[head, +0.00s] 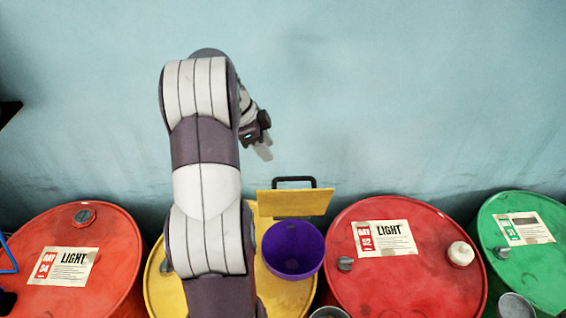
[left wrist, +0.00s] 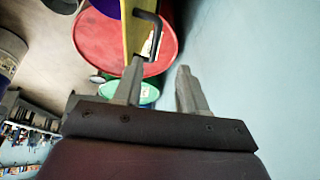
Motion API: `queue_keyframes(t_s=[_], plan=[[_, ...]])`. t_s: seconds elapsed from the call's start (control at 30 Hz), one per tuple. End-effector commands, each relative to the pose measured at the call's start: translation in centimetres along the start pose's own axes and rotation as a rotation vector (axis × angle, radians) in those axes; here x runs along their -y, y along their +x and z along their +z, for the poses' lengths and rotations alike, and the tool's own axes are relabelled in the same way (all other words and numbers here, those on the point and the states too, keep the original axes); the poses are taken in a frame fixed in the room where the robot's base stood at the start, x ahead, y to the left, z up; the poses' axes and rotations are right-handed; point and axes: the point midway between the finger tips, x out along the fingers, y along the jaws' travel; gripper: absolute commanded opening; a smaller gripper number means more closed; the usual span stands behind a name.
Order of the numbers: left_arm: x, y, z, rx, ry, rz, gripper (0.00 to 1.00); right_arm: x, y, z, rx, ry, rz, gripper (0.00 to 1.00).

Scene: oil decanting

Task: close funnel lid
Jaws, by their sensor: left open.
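The yellow funnel lid (head: 293,203) stands open and roughly upright behind the purple funnel (head: 293,250), with a black handle (head: 294,180) on its top edge. The funnel sits on the yellow drum (head: 285,292). My left gripper (head: 264,150) is open and empty, above and slightly left of the lid. In the left wrist view, the lid (left wrist: 131,35) and its handle (left wrist: 152,40) appear just beyond the fingertips, nearest the left finger. I cannot tell whether that finger touches the handle. My right gripper is out of view.
Red drums (head: 85,262) (head: 420,270) flank the yellow drum, and a green drum (head: 530,262) stands at far right. A blue wall (head: 420,90) rises close behind. Metal containers (head: 516,306) show at the lower edge. The space above the drums right of my arm is free.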

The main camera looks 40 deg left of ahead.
Motion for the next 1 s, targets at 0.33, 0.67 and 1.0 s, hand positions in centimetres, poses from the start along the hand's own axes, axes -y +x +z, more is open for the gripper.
queue_keyframes(t_s=[0.33,0.67,1.0], plan=[[-0.2,8.9,0.1,0.002,0.003,0.002,0.41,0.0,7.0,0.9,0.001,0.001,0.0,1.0],[-0.1,11.8,0.0,0.003,0.002,0.001,0.41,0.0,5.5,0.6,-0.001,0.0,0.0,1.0],[-0.1,11.9,0.0,0.003,0.002,0.0,0.0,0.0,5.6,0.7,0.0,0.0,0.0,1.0]])
